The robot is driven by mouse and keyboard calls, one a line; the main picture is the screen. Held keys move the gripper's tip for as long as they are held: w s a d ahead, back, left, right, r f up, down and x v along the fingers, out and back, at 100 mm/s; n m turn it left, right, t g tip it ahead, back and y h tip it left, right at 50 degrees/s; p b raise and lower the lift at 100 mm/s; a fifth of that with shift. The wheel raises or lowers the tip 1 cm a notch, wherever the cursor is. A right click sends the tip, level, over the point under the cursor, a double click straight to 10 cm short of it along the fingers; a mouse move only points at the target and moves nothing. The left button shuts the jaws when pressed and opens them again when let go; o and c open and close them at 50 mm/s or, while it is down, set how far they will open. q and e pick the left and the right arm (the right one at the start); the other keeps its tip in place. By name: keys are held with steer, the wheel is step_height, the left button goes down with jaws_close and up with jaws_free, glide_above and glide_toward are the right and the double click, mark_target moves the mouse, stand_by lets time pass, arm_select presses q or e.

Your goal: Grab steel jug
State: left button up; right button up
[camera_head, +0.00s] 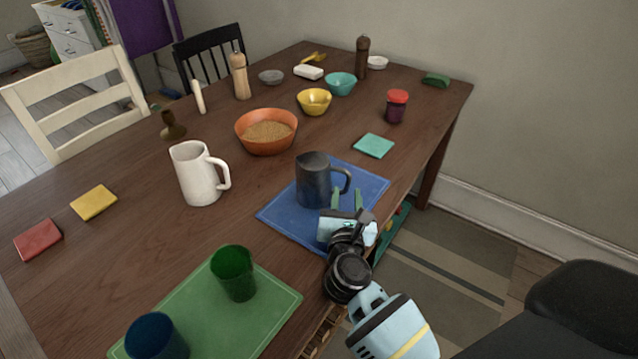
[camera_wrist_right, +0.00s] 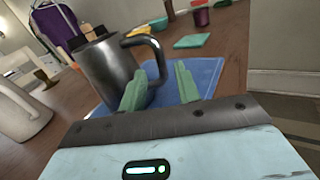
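The steel jug (camera_head: 312,182) is dark grey and stands upright on a blue mat (camera_head: 280,215) on the table. Its handle points right in the head view. My right gripper (camera_head: 346,200) is just in front of the jug on its handle side. In the right wrist view the steel jug (camera_wrist_right: 112,72) is ahead and left, and the handle (camera_wrist_right: 152,45) is beyond the green fingers (camera_wrist_right: 158,88). The fingers are spread apart with nothing clearly between them. The left finger overlaps the jug's lower body in this view; I cannot tell whether they touch. My left gripper is not in view.
A white jug (camera_head: 196,175) and an orange bowl (camera_head: 266,132) stand left of and behind the steel jug. A green mat (camera_head: 262,318) with a green cup (camera_head: 233,273) and a blue cup (camera_head: 157,338) is nearer. The table's right edge is close to my arm.

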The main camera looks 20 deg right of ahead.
mark_target(347, 188)
steer(key=x, duration=0.4)
steer(key=shift+w+d+f, duration=0.15)
steer(key=shift+w+f, duration=0.05)
steer(key=shift+f, duration=0.15)
jaws_close()
steer(key=shift+r, duration=0.1)
